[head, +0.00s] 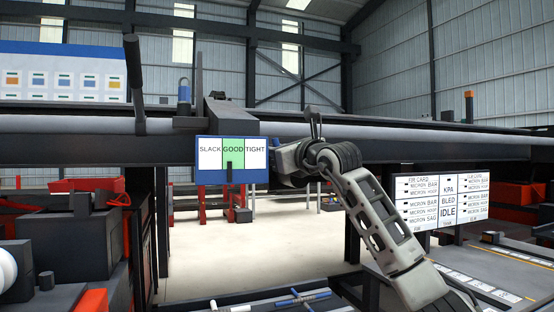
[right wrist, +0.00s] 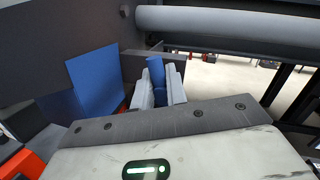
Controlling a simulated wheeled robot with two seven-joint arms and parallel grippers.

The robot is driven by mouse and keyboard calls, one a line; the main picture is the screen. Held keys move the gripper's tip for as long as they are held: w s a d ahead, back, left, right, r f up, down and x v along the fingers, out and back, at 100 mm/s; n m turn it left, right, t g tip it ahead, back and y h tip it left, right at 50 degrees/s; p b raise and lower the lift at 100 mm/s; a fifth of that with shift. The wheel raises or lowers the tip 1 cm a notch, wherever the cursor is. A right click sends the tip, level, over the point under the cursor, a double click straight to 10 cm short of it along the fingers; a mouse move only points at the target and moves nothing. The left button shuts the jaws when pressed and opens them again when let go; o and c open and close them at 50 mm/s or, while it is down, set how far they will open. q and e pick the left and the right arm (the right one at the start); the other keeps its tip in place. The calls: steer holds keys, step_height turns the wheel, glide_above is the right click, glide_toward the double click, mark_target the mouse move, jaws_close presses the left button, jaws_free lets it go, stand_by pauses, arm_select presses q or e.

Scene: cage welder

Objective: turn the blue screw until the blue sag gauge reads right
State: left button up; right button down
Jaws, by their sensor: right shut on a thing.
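The blue sag gauge (head: 208,172) hangs on the dark beam in the head view. My right gripper (right wrist: 158,84) is shut on the blue screw (right wrist: 155,70), whose blue body shows between the two grey fingers in the right wrist view. In the head view my right gripper (head: 284,162) is just right of the gauge, and the screw is hidden there. A blue panel (right wrist: 95,80) stands left of the fingers. My left gripper is not in view.
A long grey roller (head: 380,138) runs along the beam, and it also shows above the fingers in the wrist view (right wrist: 230,22). A white status board (head: 441,200) hangs at right. Dark and red machinery (head: 75,245) fills the left. Blue-handled tools (head: 300,299) lie low in front.

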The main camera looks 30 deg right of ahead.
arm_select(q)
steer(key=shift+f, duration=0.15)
arm_select(e)
steer(key=shift+f+m, duration=0.2)
steer(key=shift+m, duration=0.4)
steer(key=c, duration=1.6)
jaws_free()
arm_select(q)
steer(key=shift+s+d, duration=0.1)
arm_select(e)
steer(key=shift+o, duration=0.7)
steer(key=shift+r, duration=0.1)
steer(key=shift+s, duration=0.1)
